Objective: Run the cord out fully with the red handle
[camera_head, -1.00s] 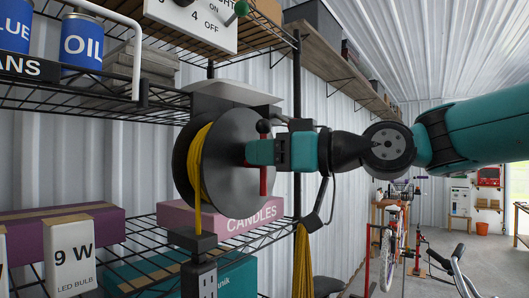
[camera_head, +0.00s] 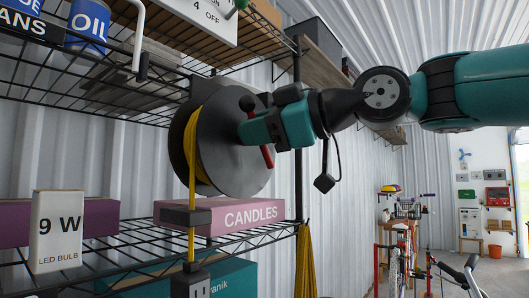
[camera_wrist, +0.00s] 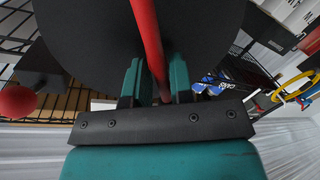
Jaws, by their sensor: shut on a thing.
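The cord reel (camera_head: 225,170) has dark round discs and hangs beside the wire shelving, with yellow cord (camera_head: 193,150) wound between the discs. The red handle (camera_head: 267,156) stands across the near disc, tilted, and shows in the wrist view (camera_wrist: 147,35) between the fingers. My gripper (camera_head: 250,130) is shut on the red handle. Its teal fingers (camera_wrist: 154,85) lie on both sides of it. The fingertips are partly hidden in the head view.
A pink candles box (camera_head: 240,216) and a light bulb box (camera_head: 57,232) stand on the shelf below the reel. A black shelf post (camera_head: 298,180) rises just right of the reel.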

